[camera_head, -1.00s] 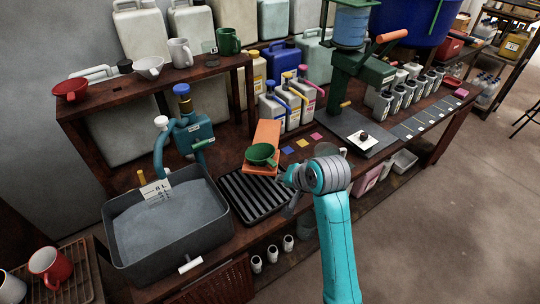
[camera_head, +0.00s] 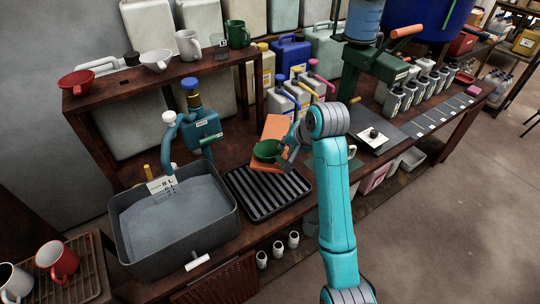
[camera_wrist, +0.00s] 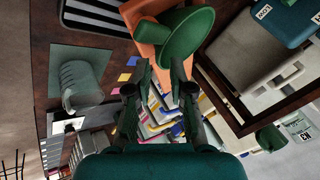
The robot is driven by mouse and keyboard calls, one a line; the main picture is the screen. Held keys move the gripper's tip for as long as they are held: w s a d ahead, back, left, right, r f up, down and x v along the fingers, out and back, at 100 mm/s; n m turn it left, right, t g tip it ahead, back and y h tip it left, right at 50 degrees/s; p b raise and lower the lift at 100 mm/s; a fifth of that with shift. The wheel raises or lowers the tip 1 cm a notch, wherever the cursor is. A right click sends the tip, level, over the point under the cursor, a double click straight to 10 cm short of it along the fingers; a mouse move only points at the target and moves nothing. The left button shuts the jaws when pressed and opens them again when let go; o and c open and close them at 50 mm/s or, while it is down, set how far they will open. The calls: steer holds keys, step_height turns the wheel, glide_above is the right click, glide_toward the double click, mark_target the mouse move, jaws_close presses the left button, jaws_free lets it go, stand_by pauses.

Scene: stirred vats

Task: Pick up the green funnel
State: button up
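The green funnel (camera_head: 266,149) rests on an orange board (camera_head: 275,127) behind the black ribbed tray. It also shows in the wrist view (camera_wrist: 188,42), near the top centre, with its round rim facing right. My gripper (camera_head: 284,158) is at the funnel's right side in the head view. I cannot tell whether a finger touches the funnel.
A black ribbed tray (camera_head: 268,190) lies in front of the funnel. A grey basin (camera_head: 128,235) stands to its left. Jugs with coloured spouts (camera_head: 300,95) stand behind. A clear beaker (camera_wrist: 82,80) shows left in the wrist view. A wooden shelf (camera_head: 105,97) holds mugs and other funnels.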

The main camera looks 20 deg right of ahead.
mark_target(283, 151)
steer(key=shift+x, duration=2.65)
steer(key=shift+s+f, duration=0.1)
jaws_close()
